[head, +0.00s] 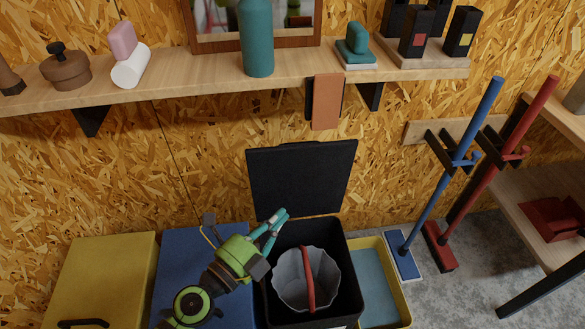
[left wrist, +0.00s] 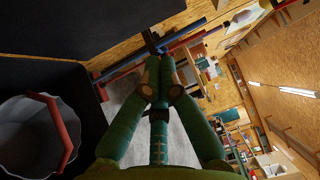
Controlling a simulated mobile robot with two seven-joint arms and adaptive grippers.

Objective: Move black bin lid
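The black bin lid (head: 302,178) stands open and nearly upright behind the black bin (head: 348,262), close to the chipboard wall. In the left wrist view the dark lid (left wrist: 75,28) fills the upper left. A grey bucket (head: 290,281) with a red handle sits inside the bin; it also shows in the left wrist view (left wrist: 28,130). My left gripper (head: 283,214) is over the bin's back left corner, near the lid's lower edge. Its teal fingers (left wrist: 160,72) converge at the tips with nothing visible between them. My right gripper is out of view.
A blue bin (head: 185,262) and a yellow bin (head: 105,270) stand left of the black bin. A yellow tray (head: 403,308) is on its right. A wooden shelf (head: 200,82) with several items runs above the lid. Blue and red brooms (head: 430,205) hang at right.

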